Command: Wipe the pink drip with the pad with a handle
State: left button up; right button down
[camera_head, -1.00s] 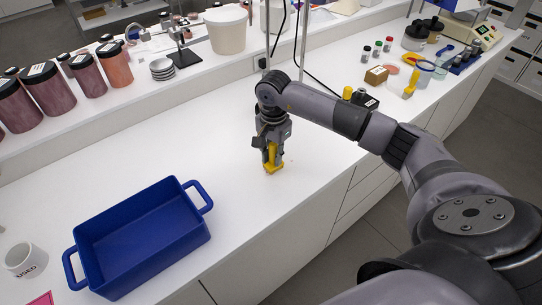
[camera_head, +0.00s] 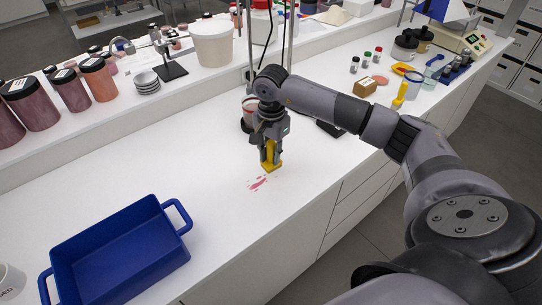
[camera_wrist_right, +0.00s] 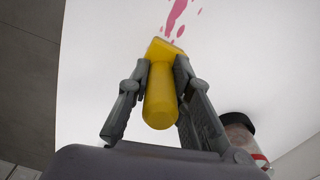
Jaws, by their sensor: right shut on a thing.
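My right gripper (camera_head: 269,153) is shut on the yellow handle of the pad (camera_head: 271,168), over the white counter. The pad with a handle also shows in the right wrist view (camera_wrist_right: 160,95), between the two fingers. The pink drip (camera_head: 257,183) is a few smears on the counter, just left of and nearer than the pad in the head view. In the right wrist view the drip (camera_wrist_right: 177,15) lies just beyond the pad's front edge. Whether the pad touches the counter, I cannot tell. My left gripper is not in view.
A blue tub (camera_head: 120,250) with two handles stands at the lower left. A jar (camera_head: 248,114) stands behind my right gripper, partly hidden by it. A small brown box (camera_head: 364,88) and a yellow-handled tool (camera_head: 401,95) lie at the right. The counter around the drip is clear.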

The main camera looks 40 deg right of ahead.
aim_at(272, 142)
jog(key=shift+r, duration=0.6)
jog(key=shift+d+r+p, duration=0.15)
jog(key=shift+r+p, duration=0.45)
jog(key=shift+r, duration=0.1)
jog(key=shift+r+p, duration=0.35)
jog(key=shift+r, duration=0.45)
